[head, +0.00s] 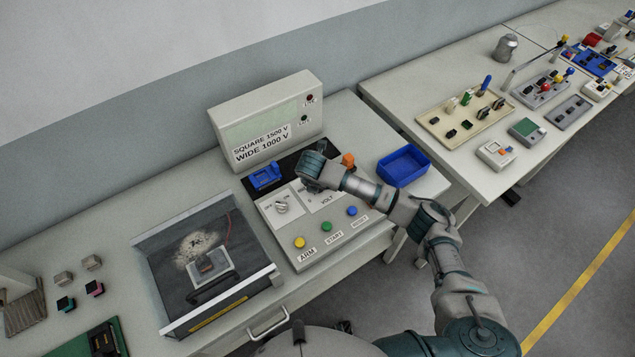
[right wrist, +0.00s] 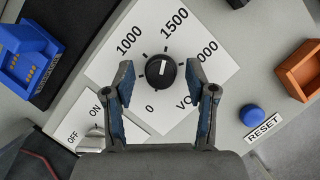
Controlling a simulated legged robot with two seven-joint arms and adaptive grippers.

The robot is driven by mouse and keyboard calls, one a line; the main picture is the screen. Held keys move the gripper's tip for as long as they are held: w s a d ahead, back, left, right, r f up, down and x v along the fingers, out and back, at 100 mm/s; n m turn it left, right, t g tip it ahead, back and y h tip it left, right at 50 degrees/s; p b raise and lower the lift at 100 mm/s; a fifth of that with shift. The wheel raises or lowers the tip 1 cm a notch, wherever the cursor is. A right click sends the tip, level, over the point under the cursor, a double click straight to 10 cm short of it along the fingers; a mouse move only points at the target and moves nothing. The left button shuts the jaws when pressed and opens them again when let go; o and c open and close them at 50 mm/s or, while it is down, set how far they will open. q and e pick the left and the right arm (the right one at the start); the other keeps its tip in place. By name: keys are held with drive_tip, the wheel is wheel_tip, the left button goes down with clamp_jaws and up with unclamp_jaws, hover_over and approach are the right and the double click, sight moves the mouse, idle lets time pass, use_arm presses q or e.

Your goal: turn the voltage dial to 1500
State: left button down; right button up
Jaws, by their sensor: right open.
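The black round voltage dial (right wrist: 165,74) sits on a white plate marked 0, 1000, 1500 and a partly covered label ending in 000. It has a short white mark on its face, roughly upright in the right wrist view; its exact setting is hard to tell. My right gripper (right wrist: 161,72) is open, with one finger on each side of the dial and visible gaps between. In the head view my right gripper (head: 313,182) is over the control panel (head: 325,238) and hides the dial. My left gripper is not in view.
An ON/OFF switch (right wrist: 91,140) is at the dial's lower left. A blue RESET button (right wrist: 252,115) and an orange holder (right wrist: 301,70) are to its right, a blue connector (right wrist: 27,53) to its left. In the head view, a display box (head: 268,118) stands behind, a blue bin (head: 404,166) right.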

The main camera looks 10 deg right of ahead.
drive_tip(key=v, duration=1.1)
drive_tip(key=shift+s+r, duration=0.2)
drive_tip(key=shift+r, duration=0.15)
drive_tip(key=shift+f, duration=0.1)
